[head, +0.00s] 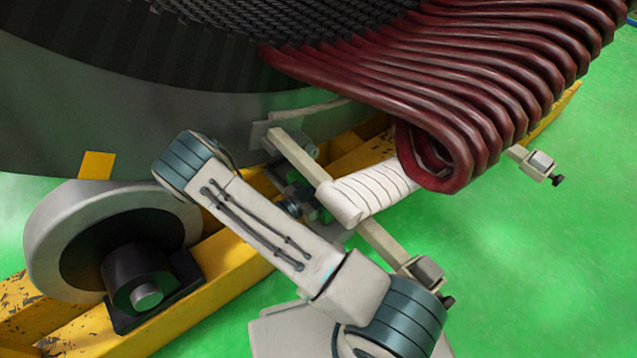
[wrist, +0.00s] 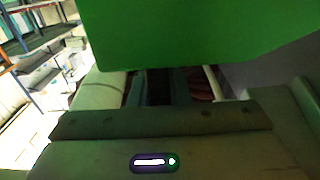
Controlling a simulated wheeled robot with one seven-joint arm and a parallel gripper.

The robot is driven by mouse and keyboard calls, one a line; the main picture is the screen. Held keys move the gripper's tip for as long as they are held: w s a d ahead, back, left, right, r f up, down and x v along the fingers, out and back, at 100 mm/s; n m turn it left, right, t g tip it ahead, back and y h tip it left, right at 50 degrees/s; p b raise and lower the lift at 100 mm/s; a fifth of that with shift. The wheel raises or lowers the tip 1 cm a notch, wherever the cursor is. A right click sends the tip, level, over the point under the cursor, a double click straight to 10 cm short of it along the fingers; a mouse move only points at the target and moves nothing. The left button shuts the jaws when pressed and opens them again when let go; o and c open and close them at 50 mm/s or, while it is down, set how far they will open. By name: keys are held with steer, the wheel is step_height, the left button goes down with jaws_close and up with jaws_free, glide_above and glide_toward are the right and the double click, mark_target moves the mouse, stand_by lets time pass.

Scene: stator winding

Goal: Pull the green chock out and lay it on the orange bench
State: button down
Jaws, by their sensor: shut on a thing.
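The green chock (wrist: 195,35) fills the top of the wrist view as a large, plain green block with a crisp lower edge, close to the camera. My gripper (wrist: 165,88) is shut on the chock. Its pale body and dark crossbar fill the lower part of the wrist view, and its fingertips are mostly hidden by the chock and shadow. In the head view my arm covers the area where the gripper would be, and the chock cannot be made out there. I cannot make out the orange bench in either view.
The large dark stator (head: 230,120) with red coils (head: 440,90) stands above a yellow frame (head: 240,265). A grey roller (head: 60,235) and a cream bar (head: 300,158) with white wrapping (head: 375,190) are near my arm. Shelving (wrist: 45,45) shows at left in the wrist view.

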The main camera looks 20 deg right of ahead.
steer(key=shift+s+d+f, duration=0.1)
steer(key=shift+s+d, duration=0.15)
steer(key=shift+s, duration=0.3)
steer(key=shift+s+d+f, duration=0.1)
steer(key=shift+s+d, duration=0.1)
steer(key=shift+s, duration=0.35)
steer(key=c, duration=1.3)
jaws_free()
steer(key=shift+r, duration=0.2)
